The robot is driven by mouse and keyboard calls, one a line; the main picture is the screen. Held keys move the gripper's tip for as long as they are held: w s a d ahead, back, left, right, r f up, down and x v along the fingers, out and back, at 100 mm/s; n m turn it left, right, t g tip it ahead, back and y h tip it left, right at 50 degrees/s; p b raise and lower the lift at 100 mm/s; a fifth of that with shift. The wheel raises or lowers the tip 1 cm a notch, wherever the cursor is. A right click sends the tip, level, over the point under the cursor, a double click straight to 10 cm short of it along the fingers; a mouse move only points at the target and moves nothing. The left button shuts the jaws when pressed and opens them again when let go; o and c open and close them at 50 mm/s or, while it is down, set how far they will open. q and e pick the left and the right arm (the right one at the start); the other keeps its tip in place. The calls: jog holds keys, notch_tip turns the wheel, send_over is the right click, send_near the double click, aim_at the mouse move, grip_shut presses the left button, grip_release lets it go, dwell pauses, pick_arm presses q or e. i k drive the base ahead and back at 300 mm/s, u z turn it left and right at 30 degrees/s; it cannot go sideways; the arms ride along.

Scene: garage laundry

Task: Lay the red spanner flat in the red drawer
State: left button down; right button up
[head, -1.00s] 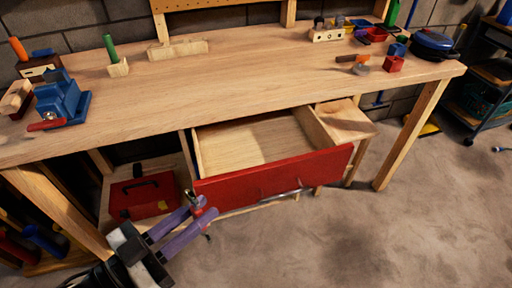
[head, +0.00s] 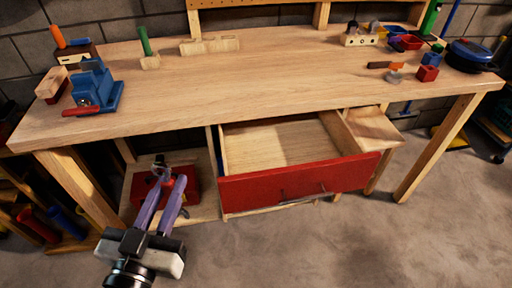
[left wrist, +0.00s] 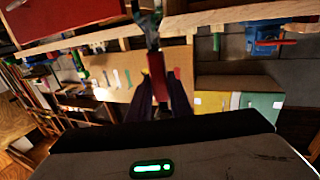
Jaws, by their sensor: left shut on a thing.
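The red drawer (head: 300,184) is pulled open under the workbench, and its visible wooden inside is empty. My left gripper (head: 167,186), with purple fingers, is left of the drawer front and outside it. It is shut on the red spanner (head: 158,165), whose grey head sticks up past the fingertips. In the left wrist view the red spanner (left wrist: 156,62) points away from the gripper, its grey jaw at the far end. Part of its handle is hidden by the fingers. My right gripper is not in view.
A red toolbox (head: 190,190) stands on the lower shelf behind my gripper. The workbench top (head: 270,85) overhangs the drawer's back. A blue vise (head: 97,88) sits at its left; small bins and a blue pot (head: 470,55) sit at its right. The floor in front is clear.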

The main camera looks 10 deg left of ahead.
aim_at(268, 164)
jog(key=u, duration=2.3)
jog(key=k, duration=1.65)
jog(key=z, duration=2.05)
jog(key=i, duration=1)
jog(key=z, duration=0.05)
